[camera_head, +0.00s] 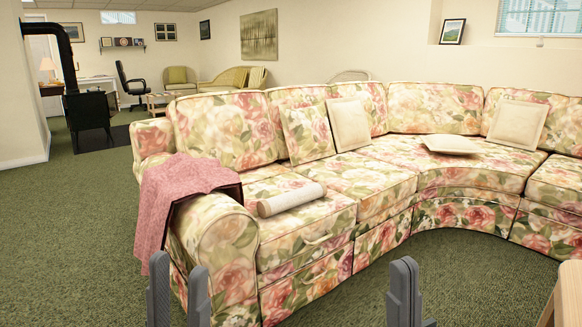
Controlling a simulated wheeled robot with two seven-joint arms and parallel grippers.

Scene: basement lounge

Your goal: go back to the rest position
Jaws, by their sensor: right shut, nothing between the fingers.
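My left gripper (179,274) shows at the bottom edge, left of centre. Its two grey fingers stand upright and apart, with nothing between them. My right gripper (404,268) shows at the bottom edge, right of centre. Its fingers are together and it holds nothing. Both grippers appear in front of the floral sectional sofa (330,228), the left one before its near armrest. The arms behind the fingers are out of the frame.
A pink cloth (178,192) drapes over the sofa's near armrest. A pale roll (291,199) and several cushions (348,124) lie on the sofa. A wooden edge (567,296) stands at the bottom right. Green carpet (75,230) is clear on the left. A black stove (88,112) stands further back.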

